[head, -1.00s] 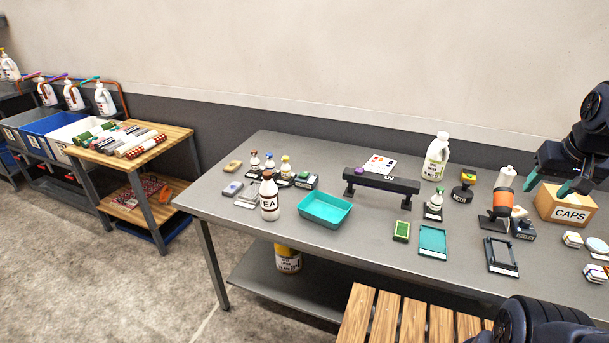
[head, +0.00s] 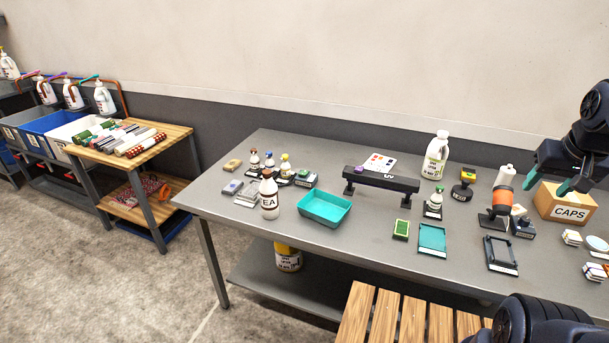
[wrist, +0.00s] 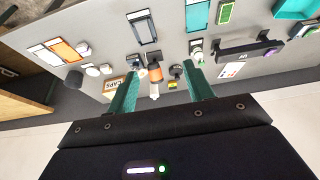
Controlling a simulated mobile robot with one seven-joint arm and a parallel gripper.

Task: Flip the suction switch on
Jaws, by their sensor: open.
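My gripper (head: 549,184) is open and empty, with two teal fingers, at the right of the head view. It is above the right part of the grey table (head: 255,170), in front of the CAPS box (head: 569,206) in the picture. In the wrist view the fingers (wrist: 162,80) stand apart with nothing between them but the table scene behind. I cannot make out any switch labelled suction. An orange and white device (head: 502,200) stands on a dark base left of the gripper; it also shows in the wrist view (wrist: 155,74). Whether it bears a switch cannot be told.
The table holds a teal tray (head: 325,209), an EA bottle (head: 269,199), a black UV bar (head: 382,180), a white jug (head: 435,157) and several small dark stands. A slatted wooden bench (head: 400,318) is in front. A wooden cart (head: 150,145) stands left, beyond open floor.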

